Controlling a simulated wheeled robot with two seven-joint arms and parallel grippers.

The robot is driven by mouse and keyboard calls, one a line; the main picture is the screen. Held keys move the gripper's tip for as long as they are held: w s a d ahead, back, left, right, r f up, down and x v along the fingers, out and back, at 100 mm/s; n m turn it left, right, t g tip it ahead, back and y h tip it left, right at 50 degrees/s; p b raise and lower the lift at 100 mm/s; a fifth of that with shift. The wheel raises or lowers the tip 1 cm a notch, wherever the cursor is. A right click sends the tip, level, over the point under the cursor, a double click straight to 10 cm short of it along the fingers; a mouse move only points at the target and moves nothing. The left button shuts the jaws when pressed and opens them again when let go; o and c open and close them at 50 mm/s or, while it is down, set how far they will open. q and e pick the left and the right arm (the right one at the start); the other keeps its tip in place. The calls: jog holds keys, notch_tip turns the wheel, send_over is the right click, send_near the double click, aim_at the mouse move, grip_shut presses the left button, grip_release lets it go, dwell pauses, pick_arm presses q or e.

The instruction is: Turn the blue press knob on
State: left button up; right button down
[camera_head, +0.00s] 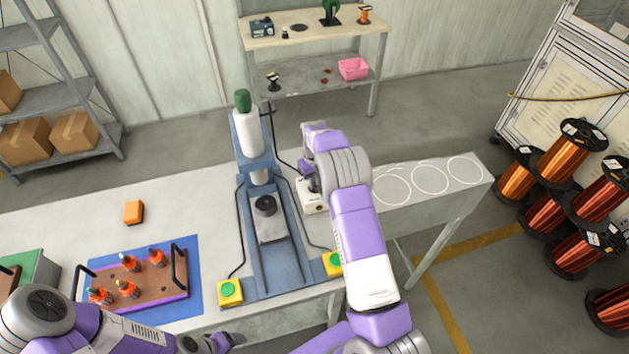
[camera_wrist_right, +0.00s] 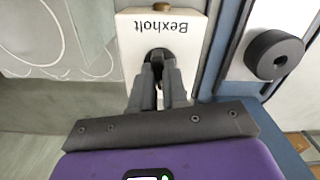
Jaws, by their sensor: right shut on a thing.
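The blue press (camera_head: 266,225) stands on the table, with a white cylinder and a green cap at its top. Beside it is a small white control box (camera_head: 312,196) marked Bexholt (camera_wrist_right: 133,70). In the right wrist view, a dark knob (camera_wrist_right: 158,55) sits on the box face, mostly hidden by the fingers. My right gripper (camera_wrist_right: 162,80) is shut on this knob; in the head view, the gripper (camera_head: 309,182) is partly hidden by its own wrist. My left gripper (camera_head: 208,343) is low at the bottom edge, and its fingers are unclear.
Two yellow boxes with green buttons (camera_head: 230,291) flank the press base. A blue mat (camera_head: 196,258) on the left holds a brown tray with orange-topped parts. An orange block (camera_head: 134,212) lies behind it. White circles mark the clear right end of the table (camera_head: 475,193). Copper spools (camera_head: 573,155) stand right.

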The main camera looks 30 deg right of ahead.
jog(key=m, duration=0.4)
jog(key=shift+m, duration=0.3)
jog(key=m, duration=0.4)
jog(key=shift+m, duration=0.4)
jog(key=shift+w, duration=0.1)
jog(key=c, duration=1.1)
grip_release()
jog(key=shift+c, duration=0.2)
notch_tip(320, 180, up, 8)
jog(key=shift+f, duration=0.15)
jog(key=shift+p, duration=0.3)
